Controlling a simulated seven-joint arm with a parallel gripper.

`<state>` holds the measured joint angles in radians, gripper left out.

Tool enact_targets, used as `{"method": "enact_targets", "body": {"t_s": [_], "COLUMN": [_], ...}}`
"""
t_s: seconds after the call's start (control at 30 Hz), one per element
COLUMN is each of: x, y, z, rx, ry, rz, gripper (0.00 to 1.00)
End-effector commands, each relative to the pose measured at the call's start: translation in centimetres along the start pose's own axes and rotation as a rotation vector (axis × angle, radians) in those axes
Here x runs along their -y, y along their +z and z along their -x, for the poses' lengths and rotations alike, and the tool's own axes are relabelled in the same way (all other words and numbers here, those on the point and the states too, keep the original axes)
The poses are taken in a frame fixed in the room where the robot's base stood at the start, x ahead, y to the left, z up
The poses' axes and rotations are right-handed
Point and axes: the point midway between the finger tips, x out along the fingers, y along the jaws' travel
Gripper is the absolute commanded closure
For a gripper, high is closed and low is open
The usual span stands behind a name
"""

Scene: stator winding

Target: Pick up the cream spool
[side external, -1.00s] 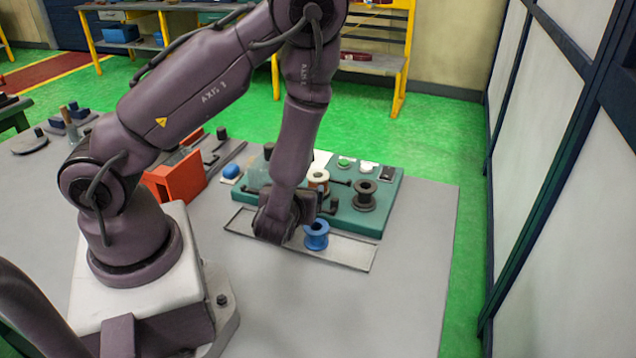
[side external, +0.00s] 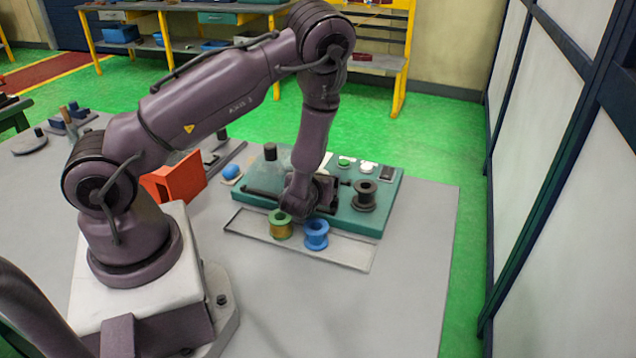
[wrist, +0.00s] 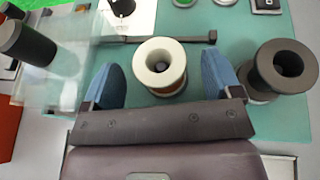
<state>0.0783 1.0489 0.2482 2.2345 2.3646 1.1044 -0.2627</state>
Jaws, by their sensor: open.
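The cream spool (wrist: 148,66) stands upright on the green board, with copper-coloured wire below its pale top flange in the wrist view. My gripper (wrist: 160,78) is open, with one blue finger pad to the left of the spool and one to the right. Gaps show between the pads and the spool, and I cannot tell how far down the pads reach beside it. In the side view my gripper (side external: 322,196) is over the front part of the green board (side external: 345,222), and my arm hides the cream spool there.
A black spool (side external: 364,195) stands close to the right, near the right finger in the wrist view (wrist: 284,68). A green spool (side external: 279,225) and a blue spool (side external: 316,236) stand on the tray (side external: 352,254) in front. A dark bar (wrist: 165,39) lies behind the cream spool.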

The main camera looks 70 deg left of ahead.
Motion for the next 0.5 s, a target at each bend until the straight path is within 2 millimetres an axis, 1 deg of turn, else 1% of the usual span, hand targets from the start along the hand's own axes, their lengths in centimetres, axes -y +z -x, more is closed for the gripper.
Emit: {"method": "enact_targets", "body": {"t_s": [0.03,0.1,0.33,0.37,0.4,0.47,0.5], "x": [-0.02,0.0,0.01,0.01,0.01,0.02,0.01], "y": [-0.02,-0.03,-0.02,-0.01,-0.01,-0.01,-0.01], "z": [-0.6,-1.05,-1.19,-1.19,-1.18,-1.18,-1.17], "rx": [0.0,-0.001,-0.001,-0.001,-0.001,-0.001,-0.001], "ry": [0.001,0.0,-0.001,-0.001,-0.001,-0.001,-0.001], "rz": [0.0,-0.001,-0.001,-0.001,-0.001,-0.001,-0.001], "gripper": [0.16,0.16,0.16,0.21,0.3,0.44,0.53]}}
